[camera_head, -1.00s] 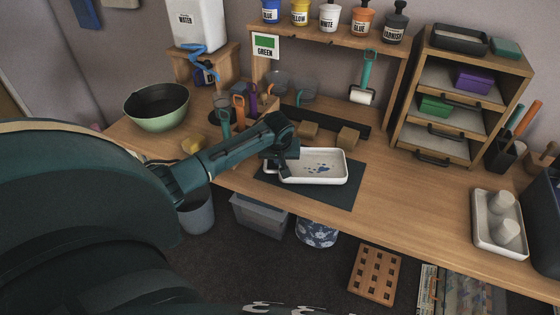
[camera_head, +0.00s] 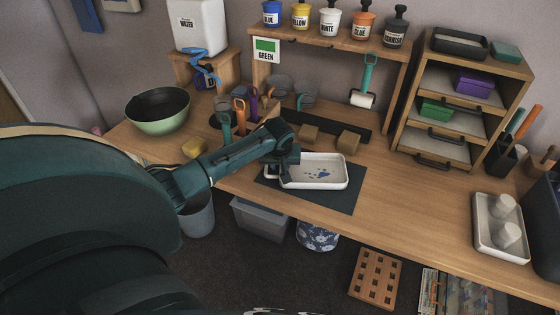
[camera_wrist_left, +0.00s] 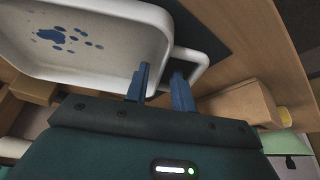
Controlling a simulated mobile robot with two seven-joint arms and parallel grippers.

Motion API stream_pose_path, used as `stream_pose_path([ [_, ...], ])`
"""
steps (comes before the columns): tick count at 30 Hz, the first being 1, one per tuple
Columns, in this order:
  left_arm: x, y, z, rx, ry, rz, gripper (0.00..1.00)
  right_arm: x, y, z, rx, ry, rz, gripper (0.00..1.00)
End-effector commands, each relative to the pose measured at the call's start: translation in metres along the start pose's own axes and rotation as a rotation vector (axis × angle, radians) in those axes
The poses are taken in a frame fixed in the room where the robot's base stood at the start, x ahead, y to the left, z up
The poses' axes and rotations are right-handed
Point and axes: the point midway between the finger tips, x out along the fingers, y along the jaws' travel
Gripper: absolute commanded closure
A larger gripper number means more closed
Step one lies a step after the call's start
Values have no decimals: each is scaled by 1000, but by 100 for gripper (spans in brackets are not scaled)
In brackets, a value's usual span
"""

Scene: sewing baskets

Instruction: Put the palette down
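The palette (camera_head: 330,184) is a white shallow tray with blue paint spots. It appears to lie flat on the dark mat (camera_head: 345,200) on the desk. My left gripper (camera_head: 284,163) is at its left end, by the small loop handle. In the left wrist view the two blue fingers (camera_wrist_left: 160,86) stand apart, near the palette's (camera_wrist_left: 95,68) end wall and handle, with a gap between them. They look open; contact with the wall is hard to judge. My right gripper is not in view.
Wooden blocks (camera_head: 349,140) sit behind the mat. A green bowl (camera_head: 158,122) and yellow sponge (camera_head: 194,147) are to the left. A white tray (camera_head: 484,241) with two pale cylinders is at right. The desk (camera_head: 410,195) between mat and that tray is clear.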

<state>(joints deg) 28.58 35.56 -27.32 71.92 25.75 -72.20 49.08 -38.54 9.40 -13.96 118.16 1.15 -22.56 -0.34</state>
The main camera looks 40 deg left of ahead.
Motion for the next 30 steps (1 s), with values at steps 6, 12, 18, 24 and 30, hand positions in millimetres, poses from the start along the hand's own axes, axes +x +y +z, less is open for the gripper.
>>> stream_pose_path([
  [6,-32,0,-2,2,3,3,75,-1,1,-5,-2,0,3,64],
  [12,-76,1,-2,1,4,3,75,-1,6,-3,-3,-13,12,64],
  [18,-108,0,-2,0,3,2,75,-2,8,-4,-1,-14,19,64],
  [24,-113,6,11,32,0,22,75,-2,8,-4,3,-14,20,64],
  [30,-70,48,109,281,33,223,75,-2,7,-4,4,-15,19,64],
])
